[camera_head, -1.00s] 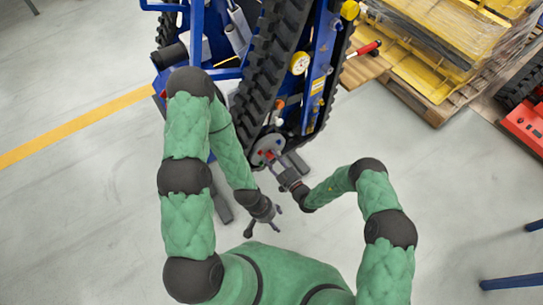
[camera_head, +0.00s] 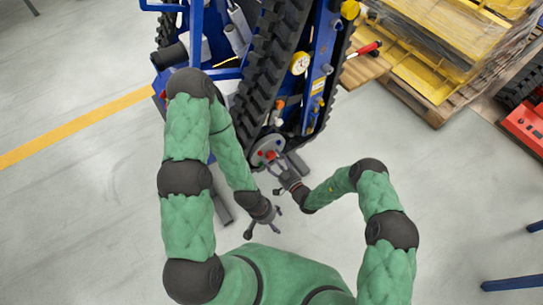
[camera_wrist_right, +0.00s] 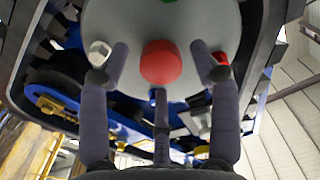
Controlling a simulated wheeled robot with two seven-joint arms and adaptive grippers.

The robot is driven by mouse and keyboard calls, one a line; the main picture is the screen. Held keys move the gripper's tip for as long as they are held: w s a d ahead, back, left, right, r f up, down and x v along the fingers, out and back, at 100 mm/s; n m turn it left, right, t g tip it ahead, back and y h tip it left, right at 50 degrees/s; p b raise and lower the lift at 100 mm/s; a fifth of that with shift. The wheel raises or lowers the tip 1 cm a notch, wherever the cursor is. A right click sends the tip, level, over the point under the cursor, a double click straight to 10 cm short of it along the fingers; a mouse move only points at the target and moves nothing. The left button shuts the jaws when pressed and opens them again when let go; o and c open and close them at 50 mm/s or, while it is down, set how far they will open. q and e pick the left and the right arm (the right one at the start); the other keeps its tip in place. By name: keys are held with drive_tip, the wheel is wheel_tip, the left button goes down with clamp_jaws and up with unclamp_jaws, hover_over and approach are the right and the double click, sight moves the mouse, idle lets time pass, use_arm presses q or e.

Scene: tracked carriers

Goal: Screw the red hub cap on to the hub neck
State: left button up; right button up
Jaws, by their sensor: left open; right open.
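The red hub cap (camera_wrist_right: 161,62) sits in front of the grey hub disc (camera_wrist_right: 185,22) in the right wrist view. Whether its thread is engaged on the hub neck cannot be told; the neck is hidden behind it. In the head view the hub disc (camera_head: 267,146) is at the lower end of the track. My right gripper (camera_wrist_right: 161,75) is open, its fingers spread to the left, right and below the cap, apparently without touching it; it also shows in the head view (camera_head: 279,181). My left gripper (camera_head: 263,222) is open and empty, lower and to the left.
The blue tracked carrier with its black track (camera_head: 262,70) stands ahead. A white knob (camera_wrist_right: 99,50) and another red part (camera_wrist_right: 221,58) flank the cap. A pallet with yellow goods (camera_head: 430,60) is at upper right.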

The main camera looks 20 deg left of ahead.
drive_tip(key=n, duration=1.2)
drive_tip(key=shift+n, duration=0.4)
drive_tip(key=n, duration=0.9)
drive_tip(key=shift+n, duration=0.4)
drive_tip(key=n, duration=0.6)
drive_tip(key=shift+n+p, duration=0.3)
drive_tip(key=shift+p, duration=0.05)
